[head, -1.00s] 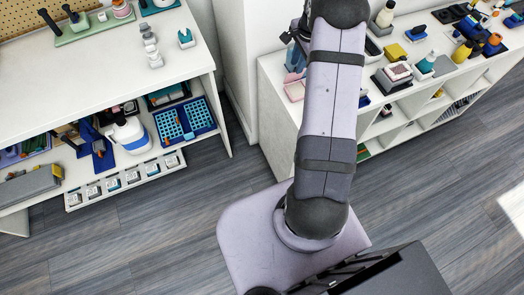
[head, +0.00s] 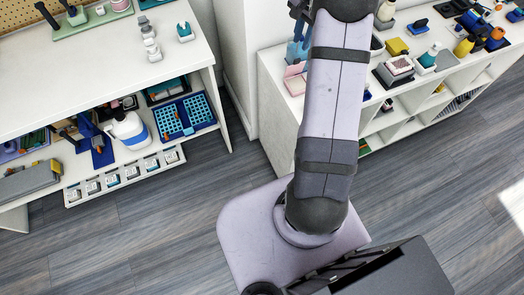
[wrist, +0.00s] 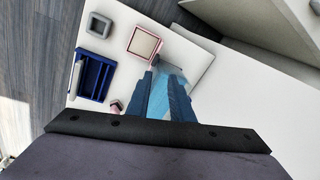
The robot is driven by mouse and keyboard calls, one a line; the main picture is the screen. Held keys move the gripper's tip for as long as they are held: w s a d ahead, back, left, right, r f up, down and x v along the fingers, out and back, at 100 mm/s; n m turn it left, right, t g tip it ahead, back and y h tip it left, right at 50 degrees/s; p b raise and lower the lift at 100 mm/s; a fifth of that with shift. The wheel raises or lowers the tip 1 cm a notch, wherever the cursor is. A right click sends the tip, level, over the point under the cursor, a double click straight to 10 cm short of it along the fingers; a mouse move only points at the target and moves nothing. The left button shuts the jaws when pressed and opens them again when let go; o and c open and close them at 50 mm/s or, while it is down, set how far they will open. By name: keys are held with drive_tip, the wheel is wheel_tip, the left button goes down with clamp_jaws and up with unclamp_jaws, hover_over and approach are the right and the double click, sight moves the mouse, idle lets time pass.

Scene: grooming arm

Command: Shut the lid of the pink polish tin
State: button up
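The pink polish tin (wrist: 144,43) is a small square with a pink rim and a pale inside face, on the white top of the cabinet. It also shows in the head view (head: 294,80), partly behind my arm. I cannot clearly make out its lid or how far it stands open. My gripper (wrist: 160,74) has two blue fingers pointing at the near side of the tin, with a gap between them. A light blue patch shows in that gap; I cannot tell what it is. In the head view the fingers (head: 298,54) are just above and behind the tin.
In the wrist view a blue tray (wrist: 93,78) and a grey square box (wrist: 98,25) stand left of the tin. A white panel (wrist: 240,75) lies to the right. In the head view several bottles and brushes crowd the right cabinet top.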

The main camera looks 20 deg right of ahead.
drive_tip(key=s+a+f+n+g+y+b, duration=0.1)
drive_tip(key=s+a+f+n+g, duration=0.1)
drive_tip(key=s+a+f+n, duration=0.45)
drive_tip(key=s+a+f+n+g, duration=0.1)
drive_tip(key=s+a+f+n, duration=0.15)
drive_tip(key=s, duration=0.75)
drive_tip(key=s+a+f+n+g+b, duration=0.1)
drive_tip(key=s+a+f+b, duration=0.15)
drive_tip(key=s+a, duration=0.35)
drive_tip(key=s+a+f+n+b, duration=0.1)
drive_tip(key=s+a+n+b, duration=0.1)
drive_tip(key=s+a+b, duration=0.3)
drive_tip(key=shift+w+a+r+n+t+h+b, duration=0.15)
drive_tip(key=shift+a+r+n+t, duration=0.25)
drive_tip(key=shift+a, duration=0.45)
drive_tip(key=shift+w+a+r+n+t+h+b, duration=0.1)
drive_tip(key=shift+w+a+r+n+t, duration=0.25)
drive_tip(key=shift+a, duration=0.5)
drive_tip(key=shift+w+a+r+n+t+h+b, duration=0.15)
drive_tip(key=shift+a+r+n+t, duration=0.25)
drive_tip(key=shift+a, duration=0.45)
